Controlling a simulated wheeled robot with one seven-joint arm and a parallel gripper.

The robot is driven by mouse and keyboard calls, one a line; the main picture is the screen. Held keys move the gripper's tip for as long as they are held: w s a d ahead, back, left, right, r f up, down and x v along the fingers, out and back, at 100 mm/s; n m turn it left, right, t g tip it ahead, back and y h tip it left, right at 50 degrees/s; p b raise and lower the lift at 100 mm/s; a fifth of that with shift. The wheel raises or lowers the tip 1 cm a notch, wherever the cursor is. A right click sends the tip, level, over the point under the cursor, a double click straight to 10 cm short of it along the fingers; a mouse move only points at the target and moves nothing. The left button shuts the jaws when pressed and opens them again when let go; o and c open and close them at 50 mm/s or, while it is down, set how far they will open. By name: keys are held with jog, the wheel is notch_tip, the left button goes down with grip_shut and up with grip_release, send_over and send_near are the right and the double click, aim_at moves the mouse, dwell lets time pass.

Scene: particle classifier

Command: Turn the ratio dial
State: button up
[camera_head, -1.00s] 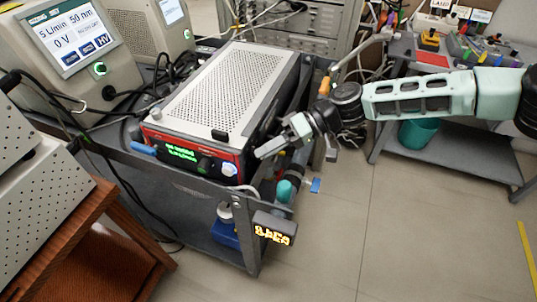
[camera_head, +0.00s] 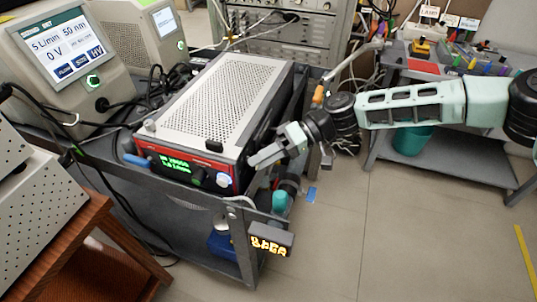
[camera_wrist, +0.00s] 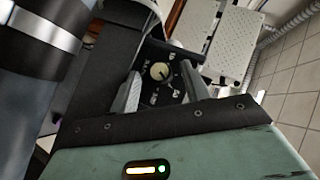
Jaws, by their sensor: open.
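In the wrist view a round cream dial (camera_wrist: 159,71) with a dark pointer mark sits on a black panel with white markings around it. My gripper (camera_wrist: 160,88) is open. Its two grey fingers show to the left and right of the dial, and I see no contact with it. In the head view my gripper (camera_head: 262,160) is at the right end of the red-framed front of a perforated grey instrument (camera_head: 215,98). That front has a green display (camera_head: 171,165), a black knob (camera_head: 198,176) and a pale blue-white round control (camera_head: 223,180). I cannot tell which control the wrist view shows.
The instrument stands on a dark grey cart (camera_head: 190,208). Two screened units, one with a large display (camera_head: 67,48), stand at the back left with loose cables. A wooden stand (camera_head: 75,262) is at the left front. The floor (camera_head: 400,230) to the right is open.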

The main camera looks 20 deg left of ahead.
jog(key=b+v, duration=0.3)
jog(key=v, duration=1.4)
jog(key=shift+w, duration=0.2)
jog(key=s+t+h, duration=0.1)
jog(key=s+h, duration=0.6)
jog(key=s, duration=0.7)
jog(key=s+d+r+m+t+h, duration=0.1)
jog(key=s+d+r+m+t, duration=0.1)
jog(key=s+d, duration=0.5)
jog(key=s+d+r+m+t+h+p, duration=0.1)
jog(key=s+d+r+m+t+h, duration=0.1)
jog(key=s+d, duration=0.4)
jog(key=r+t, duration=0.1)
jog(key=t, duration=0.1)
jog(key=shift+s+d+r+t+p, duration=0.25)
jog(key=shift+s+d+t+p, duration=0.05)
jog(key=shift+s+d, duration=0.1)
